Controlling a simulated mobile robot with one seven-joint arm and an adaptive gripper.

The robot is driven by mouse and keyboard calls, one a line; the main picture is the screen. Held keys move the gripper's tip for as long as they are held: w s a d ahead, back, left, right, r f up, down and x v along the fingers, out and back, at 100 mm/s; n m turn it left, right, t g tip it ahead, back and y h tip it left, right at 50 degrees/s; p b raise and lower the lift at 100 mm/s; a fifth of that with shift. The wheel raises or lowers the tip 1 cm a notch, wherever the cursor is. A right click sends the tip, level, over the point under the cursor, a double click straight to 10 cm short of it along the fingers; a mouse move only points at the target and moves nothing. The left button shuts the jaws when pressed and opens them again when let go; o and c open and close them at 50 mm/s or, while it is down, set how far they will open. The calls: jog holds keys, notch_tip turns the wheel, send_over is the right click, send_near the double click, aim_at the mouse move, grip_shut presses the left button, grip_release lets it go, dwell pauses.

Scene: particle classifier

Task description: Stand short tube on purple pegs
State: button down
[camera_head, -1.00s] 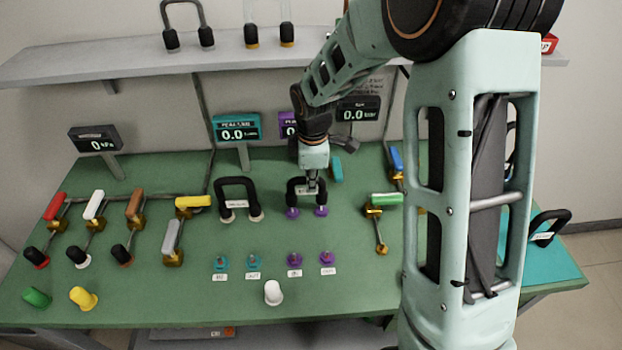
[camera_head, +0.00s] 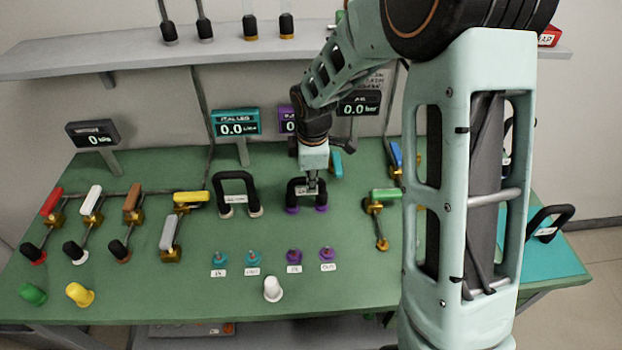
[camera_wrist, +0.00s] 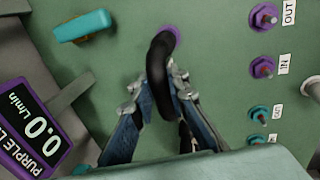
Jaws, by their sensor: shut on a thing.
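The short tube (camera_head: 306,182) is a black upside-down U with a pale label, upright near the middle of the bench. Purple parts show at the feet of its legs; I cannot tell whether they are its own ends or pegs under it. My gripper (camera_head: 312,187) comes down from above and is shut on its top bend. In the wrist view the fingers (camera_wrist: 157,85) close around the black tube (camera_wrist: 162,55), with a purple ring beyond it. The purple pegs (camera_head: 294,255) (camera_head: 327,253), labelled IN and OUT, stand bare nearer the front edge.
Teal pegs (camera_head: 219,258) (camera_head: 253,257) stand left of the purple ones. A larger black tube (camera_head: 236,177) with white ends is left of my gripper. A white cap (camera_head: 272,289) lies in front. Valves with coloured handles stand on both sides; meters are behind.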

jog(key=shift+f+b, duration=0.4)
jog(key=shift+f, duration=0.35)
jog(key=c, duration=1.8)
grip_release()
notch_tip(320, 180, up, 12)
jog(key=s, duration=0.2)
jog(key=shift+s, duration=0.2)
jog(key=shift+w+d+f, duration=0.1)
jog(key=shift+f, duration=0.05)
